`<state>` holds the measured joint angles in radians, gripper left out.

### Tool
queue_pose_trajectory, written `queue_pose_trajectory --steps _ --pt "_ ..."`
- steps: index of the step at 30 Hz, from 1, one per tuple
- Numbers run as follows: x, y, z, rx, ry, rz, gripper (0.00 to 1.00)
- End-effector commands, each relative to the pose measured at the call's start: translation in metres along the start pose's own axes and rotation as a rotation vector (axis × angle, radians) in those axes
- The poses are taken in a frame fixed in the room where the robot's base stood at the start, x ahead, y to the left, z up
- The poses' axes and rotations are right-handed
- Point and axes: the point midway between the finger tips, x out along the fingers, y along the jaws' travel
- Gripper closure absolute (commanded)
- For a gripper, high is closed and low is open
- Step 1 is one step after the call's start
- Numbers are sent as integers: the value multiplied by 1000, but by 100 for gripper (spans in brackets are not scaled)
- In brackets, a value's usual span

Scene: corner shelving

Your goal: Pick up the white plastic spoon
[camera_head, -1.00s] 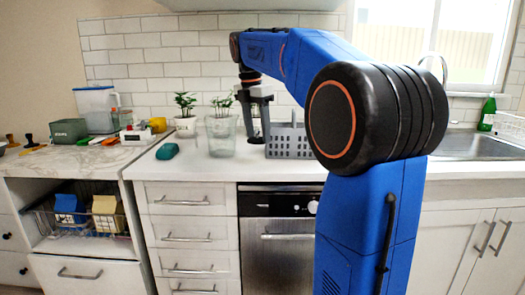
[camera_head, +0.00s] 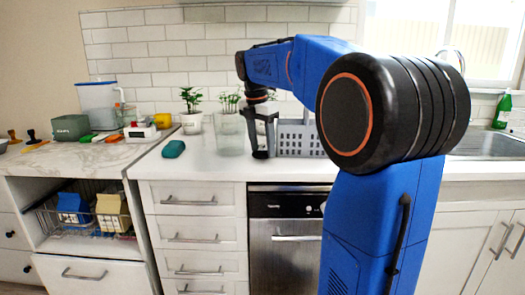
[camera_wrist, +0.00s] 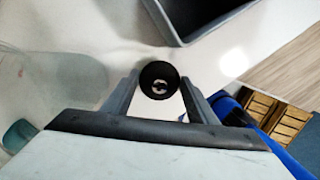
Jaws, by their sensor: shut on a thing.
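I cannot make out a white plastic spoon in either view. My gripper (camera_head: 263,150) is low over the counter, between a clear glass vessel (camera_head: 229,134) and a grey perforated basket (camera_head: 302,140). In the wrist view my gripper (camera_wrist: 159,82) is shut on a black round-topped object (camera_wrist: 152,72) with a pale mark on its top. From the head camera this object looks dark and upright between the fingers. I cannot tell whether its base touches the counter.
Potted plants (camera_head: 191,122) stand behind the glass. A teal object (camera_head: 173,149) lies near the counter's front edge. The left counter holds a grey-green box (camera_head: 71,128), a clear container (camera_head: 97,100) and small utensils. A sink (camera_head: 480,147) is at right.

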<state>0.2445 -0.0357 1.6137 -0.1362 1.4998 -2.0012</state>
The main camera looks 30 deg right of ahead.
Motion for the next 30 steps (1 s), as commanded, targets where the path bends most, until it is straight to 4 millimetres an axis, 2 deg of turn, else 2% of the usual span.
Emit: queue_pose_trajectory --steps 4,14,15,17,26,30 --pt "16 0 -2 0 0 -1 70" --pt "18 0 -3 0 0 -1 70" --pt "18 0 -3 0 0 -1 45" --pt "18 0 -3 0 0 -1 31" --pt "18 0 -3 0 0 0 29" --pt "10 0 -2 0 -1 1 29"
